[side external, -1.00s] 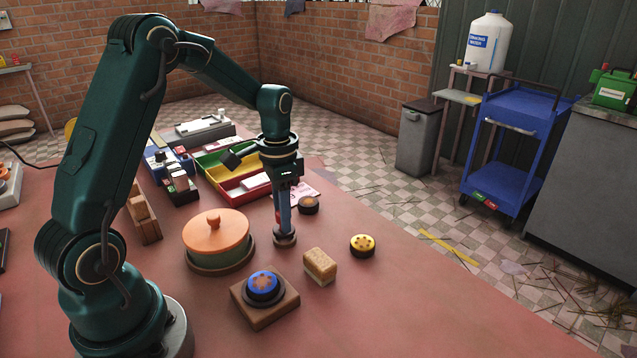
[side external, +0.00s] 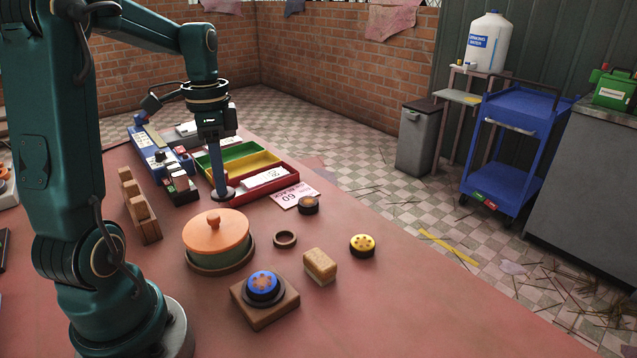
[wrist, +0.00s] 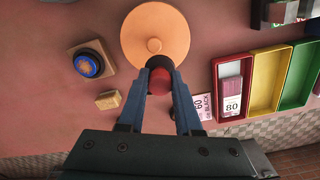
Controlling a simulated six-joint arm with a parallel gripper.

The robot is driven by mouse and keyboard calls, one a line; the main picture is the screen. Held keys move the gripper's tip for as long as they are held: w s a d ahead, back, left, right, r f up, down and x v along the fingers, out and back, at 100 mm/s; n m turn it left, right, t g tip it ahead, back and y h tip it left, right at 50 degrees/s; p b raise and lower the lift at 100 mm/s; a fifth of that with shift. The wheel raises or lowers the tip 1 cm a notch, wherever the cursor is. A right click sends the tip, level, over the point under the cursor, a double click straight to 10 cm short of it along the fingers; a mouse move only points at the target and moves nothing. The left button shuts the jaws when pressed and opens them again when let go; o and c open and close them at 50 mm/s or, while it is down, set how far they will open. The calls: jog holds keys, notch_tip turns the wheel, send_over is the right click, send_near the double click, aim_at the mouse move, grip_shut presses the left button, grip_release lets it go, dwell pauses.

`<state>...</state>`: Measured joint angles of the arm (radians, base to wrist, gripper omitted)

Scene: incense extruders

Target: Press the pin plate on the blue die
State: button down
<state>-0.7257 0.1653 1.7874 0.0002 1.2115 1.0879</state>
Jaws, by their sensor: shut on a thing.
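The blue die (side external: 263,284) sits in a dark collar on a square wooden block (side external: 264,307) near the front of the table. It also shows at the upper left of the wrist view (wrist: 88,64). My gripper (side external: 220,187) is shut on the pin plate (side external: 222,194), a grey disc held above the table behind the lidded pot. In the wrist view my gripper's fingers (wrist: 160,88) close on its dark and red round part (wrist: 160,76). The plate's underside is hidden. The blue die lies well apart from it, toward the front.
An orange-lidded pot (side external: 216,234) stands between my gripper and the die block. An empty brown ring (side external: 285,239), a small tan block (side external: 319,266), a yellow die (side external: 362,245) and a dark die (side external: 308,205) lie nearby. A red tray (side external: 265,187) stands behind. The front right is clear.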

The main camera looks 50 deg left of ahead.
jog(key=s+d+m, duration=0.2)
jog(key=d+m, duration=0.6)
jog(key=d, duration=0.8)
send_over(262, 281)
jog(key=shift+f, duration=2.9)
jog(key=shift+f, duration=0.6)
jog(key=shift+r, duration=0.1)
notch_tip(262, 281, up, 7)
